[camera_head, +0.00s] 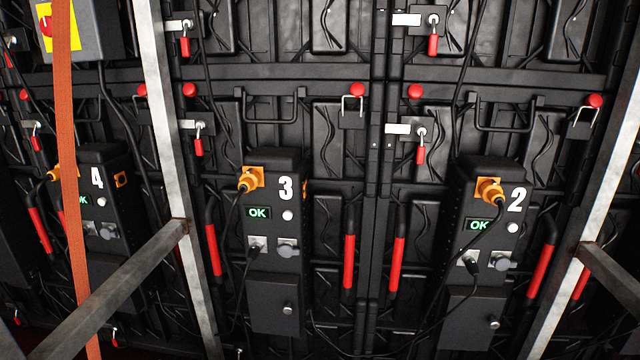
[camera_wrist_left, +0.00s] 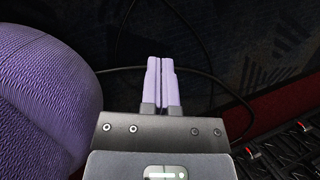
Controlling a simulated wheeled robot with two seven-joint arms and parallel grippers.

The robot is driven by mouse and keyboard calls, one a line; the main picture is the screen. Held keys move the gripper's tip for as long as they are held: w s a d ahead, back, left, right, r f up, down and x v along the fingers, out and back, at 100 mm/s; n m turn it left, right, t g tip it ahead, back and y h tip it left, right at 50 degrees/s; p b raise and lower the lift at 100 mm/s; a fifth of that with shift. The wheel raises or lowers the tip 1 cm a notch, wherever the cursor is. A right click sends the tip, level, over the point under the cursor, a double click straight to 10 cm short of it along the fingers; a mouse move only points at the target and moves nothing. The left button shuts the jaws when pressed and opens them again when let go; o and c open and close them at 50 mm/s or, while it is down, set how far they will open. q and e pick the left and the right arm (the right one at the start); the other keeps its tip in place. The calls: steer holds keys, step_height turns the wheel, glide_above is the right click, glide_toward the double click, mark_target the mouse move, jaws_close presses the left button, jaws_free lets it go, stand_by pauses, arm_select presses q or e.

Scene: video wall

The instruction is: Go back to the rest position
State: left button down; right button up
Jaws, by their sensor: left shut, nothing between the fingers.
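My left gripper (camera_wrist_left: 161,84) shows in the left wrist view with its two pale purple fingers side by side and shut, with nothing held. Dark patterned floor and a black cable (camera_wrist_left: 205,78) lie behind the fingers. Neither gripper shows in the head view. The head view faces the back of the video wall, with black boxes numbered 3 (camera_head: 275,240), 2 (camera_head: 487,250) and 4 (camera_head: 108,210). Each box has a small display; those on 3 and 2 read OK.
A purple rounded surface (camera_wrist_left: 45,95) fills the left of the wrist view. Metal frame bars (camera_head: 165,130) and an orange strap (camera_head: 68,160) stand before the wall. Cables hang from orange plugs (camera_head: 250,180). Red handles (camera_head: 397,264) line the panels.

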arm_select(q)
steer(key=s+d+f+n+h+p, duration=0.1)
steer(key=d+h+p, duration=0.15)
steer(key=d, duration=1.25)
steer(key=w+r+t+p, duration=0.1)
steer(key=w+r+p, duration=0.2)
steer(key=r+p, duration=0.7)
steer(key=w+r+t+p, duration=0.1)
steer(key=w+r+p, duration=0.2)
steer(key=r+p, duration=0.8)
steer(key=shift+w+p, duration=0.4)
steer(key=shift+p, duration=0.4)
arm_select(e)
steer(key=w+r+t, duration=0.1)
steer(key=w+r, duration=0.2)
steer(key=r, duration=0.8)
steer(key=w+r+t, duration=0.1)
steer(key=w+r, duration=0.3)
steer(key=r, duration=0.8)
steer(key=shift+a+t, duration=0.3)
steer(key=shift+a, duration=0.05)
arm_select(q)
steer(key=shift+h, duration=0.25)
